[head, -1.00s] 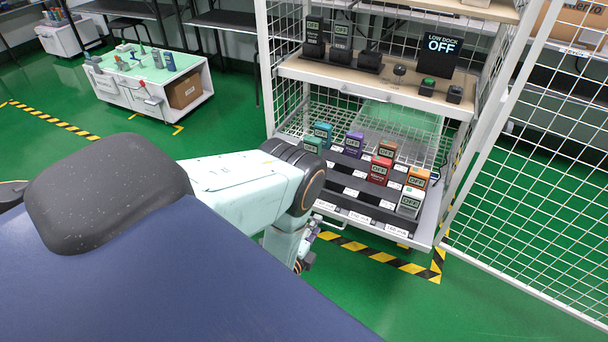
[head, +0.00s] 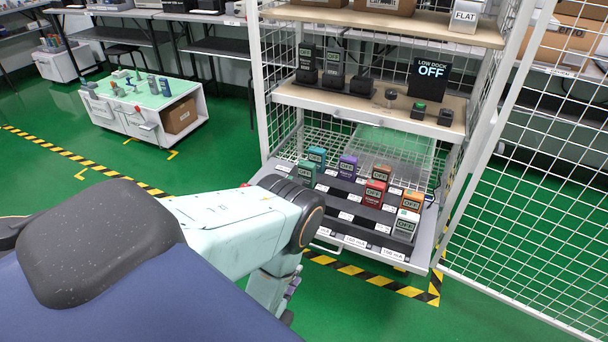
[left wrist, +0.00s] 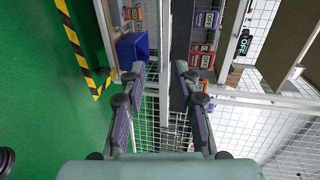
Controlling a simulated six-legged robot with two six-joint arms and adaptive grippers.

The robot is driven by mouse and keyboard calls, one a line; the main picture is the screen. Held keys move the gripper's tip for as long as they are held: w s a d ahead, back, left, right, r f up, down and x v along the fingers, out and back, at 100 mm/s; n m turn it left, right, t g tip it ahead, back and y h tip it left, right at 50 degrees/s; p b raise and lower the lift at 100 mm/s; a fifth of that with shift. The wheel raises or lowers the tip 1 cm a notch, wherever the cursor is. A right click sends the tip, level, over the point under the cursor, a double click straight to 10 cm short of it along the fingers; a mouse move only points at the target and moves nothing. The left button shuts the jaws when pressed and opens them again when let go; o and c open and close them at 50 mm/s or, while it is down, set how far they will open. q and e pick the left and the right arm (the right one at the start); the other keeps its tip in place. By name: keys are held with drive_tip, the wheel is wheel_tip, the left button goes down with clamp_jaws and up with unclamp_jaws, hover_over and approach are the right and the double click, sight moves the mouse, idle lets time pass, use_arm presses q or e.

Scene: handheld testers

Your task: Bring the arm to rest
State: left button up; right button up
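My left arm (head: 235,225) reaches in from the lower left of the head view, bent down at its dark joint, in front of the shelf unit. My right gripper is not in view.
The tray's front edge (head: 355,244) sticks out near my forearm. White wire mesh (head: 535,200) stands to the right. A LOW DOCK OFF sign (head: 432,75) is on the shelf above. A white cart (head: 150,112) stands far left. Green floor (head: 370,315) is open in front.

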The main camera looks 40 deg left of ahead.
use_arm(q)
drive_tip(key=s+d+f+n+g+h+p, duration=0.1)
drive_tip(key=s+d+f+n+g, duration=0.15)
drive_tip(key=s+n+g, duration=0.45)
drive_tip(key=s+d+f+n+g+h, duration=0.15)
drive_tip(key=s+f+n+g, duration=0.3)
drive_tip(key=s, duration=0.45)
drive_tip(key=s+d+r+n+g+h+p, duration=0.15)
drive_tip(key=s+d+r+n+g, duration=0.3)
drive_tip(key=s+r, duration=0.45)
drive_tip(key=w+r+p, duration=0.2)
drive_tip(key=w+r, duration=0.3)
drive_tip(key=r, duration=0.2)
drive_tip(key=shift+w+t, duration=0.25)
drive_tip(key=shift+t, duration=0.15)
drive_tip(key=shift+s+a, duration=0.1)
drive_tip(key=shift+a, duration=0.05)
